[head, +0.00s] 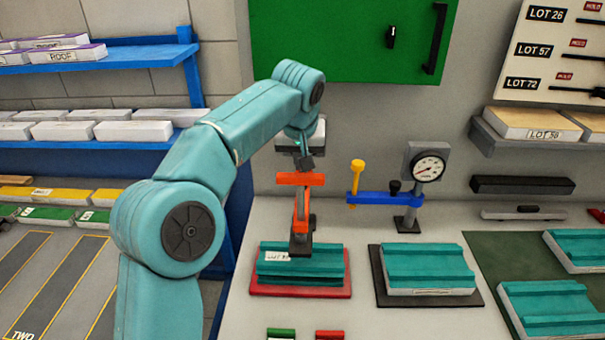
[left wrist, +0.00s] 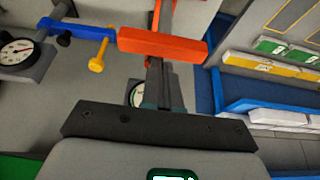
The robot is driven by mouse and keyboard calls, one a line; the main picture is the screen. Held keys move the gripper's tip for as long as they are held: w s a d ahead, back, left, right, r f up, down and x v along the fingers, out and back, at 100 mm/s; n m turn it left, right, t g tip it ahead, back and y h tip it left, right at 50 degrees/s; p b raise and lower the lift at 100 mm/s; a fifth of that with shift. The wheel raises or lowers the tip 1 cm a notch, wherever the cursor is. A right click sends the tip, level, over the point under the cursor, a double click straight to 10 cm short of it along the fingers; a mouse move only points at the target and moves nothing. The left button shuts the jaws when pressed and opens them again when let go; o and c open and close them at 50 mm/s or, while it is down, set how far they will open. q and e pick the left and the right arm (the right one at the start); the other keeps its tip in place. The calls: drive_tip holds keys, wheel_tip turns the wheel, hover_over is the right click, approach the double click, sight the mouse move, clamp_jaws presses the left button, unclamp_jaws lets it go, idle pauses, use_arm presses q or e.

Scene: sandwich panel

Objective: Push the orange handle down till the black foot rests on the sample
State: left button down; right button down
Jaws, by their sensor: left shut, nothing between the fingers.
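The orange handle (head: 300,179) is a bar on top of an upright orange lever in the middle of the head view. It also shows in the left wrist view (left wrist: 165,45), just beyond my fingers. The black foot (head: 300,244) is low on the lever, over the teal sample (head: 325,262) on a red plate (head: 300,292). I cannot tell whether foot and sample touch. My left gripper (head: 306,163) is shut and empty, pointing down just above the handle. Its fingers also show in the left wrist view (left wrist: 160,84). I cannot tell whether they touch the handle. My right gripper is out of view.
A blue arm (head: 378,198) with a yellow knob (head: 355,178) and a dial gauge (head: 428,167) stand to the right of the lever. Another teal panel (head: 428,265) lies on a black plate to the right. Blue shelves (head: 95,58) stand at the left.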

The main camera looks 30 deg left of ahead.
sight(300, 182)
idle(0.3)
use_arm(q)
drive_tip(key=shift+f+b, duration=0.35)
drive_tip(key=shift+f, duration=0.35)
drive_tip(key=shift+f+b, duration=0.15)
drive_tip(key=shift+b, duration=0.15)
drive_tip(key=shift+f+b, duration=2.15)
drive_tip(key=shift+f, duration=0.6)
drive_tip(key=shift+r, duration=0.1)
wheel_tip(300, 182, up, 6)
drive_tip(key=p, duration=0.6)
drive_tip(key=shift+r, duration=0.1)
